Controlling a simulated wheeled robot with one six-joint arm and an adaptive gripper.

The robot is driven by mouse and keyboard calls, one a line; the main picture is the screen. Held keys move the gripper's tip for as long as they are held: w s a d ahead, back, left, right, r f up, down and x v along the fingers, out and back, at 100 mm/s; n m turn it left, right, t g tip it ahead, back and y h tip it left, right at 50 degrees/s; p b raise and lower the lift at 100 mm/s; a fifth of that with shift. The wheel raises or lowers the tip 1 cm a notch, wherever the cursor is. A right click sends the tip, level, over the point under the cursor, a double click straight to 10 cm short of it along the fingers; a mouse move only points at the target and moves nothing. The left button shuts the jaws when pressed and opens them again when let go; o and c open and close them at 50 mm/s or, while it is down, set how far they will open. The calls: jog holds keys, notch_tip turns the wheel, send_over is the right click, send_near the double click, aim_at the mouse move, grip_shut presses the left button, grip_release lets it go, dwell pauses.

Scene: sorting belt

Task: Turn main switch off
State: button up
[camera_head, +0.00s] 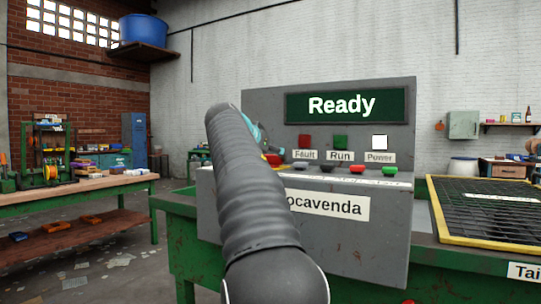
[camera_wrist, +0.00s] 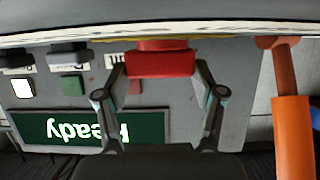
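A grey control console (camera_head: 375,235) carries a "Ready" screen (camera_head: 341,106). A red knob (camera_head: 273,159) with some yellow at its base sits at the console's left, partly behind my arm. No label for the main switch is readable, but this red and yellow knob looks like it. In the wrist view the red knob (camera_wrist: 160,65) lies between the two fingers of my gripper (camera_wrist: 160,58). The fingers are spread, one on each side of it. Whether the pads touch it I cannot tell. In the head view my arm hides most of the gripper.
Black, red and green (camera_head: 390,171) buttons stand right of the knob. The white Power lamp (camera_head: 379,142) is bright; the red and green lamps look dull. An orange cylindrical part (camera_wrist: 293,135) stands close beside the gripper in the wrist view. A yellow-framed mesh (camera_head: 485,210) is right.

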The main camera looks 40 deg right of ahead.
jog(key=shift+c, duration=1.4)
jog(key=shift+s+d+f+n+t+y, duration=0.1)
jog(key=shift+n+t+y, duration=0.2)
jog(key=shift+n+t, duration=0.1)
jog(key=shift+n+t+b, duration=0.3)
jog(key=shift+n+t, duration=0.1)
jog(key=shift+t, duration=0.1)
jog(key=o, duration=1.1)
jog(key=shift+o, duration=0.2)
jog(key=v, duration=1.2)
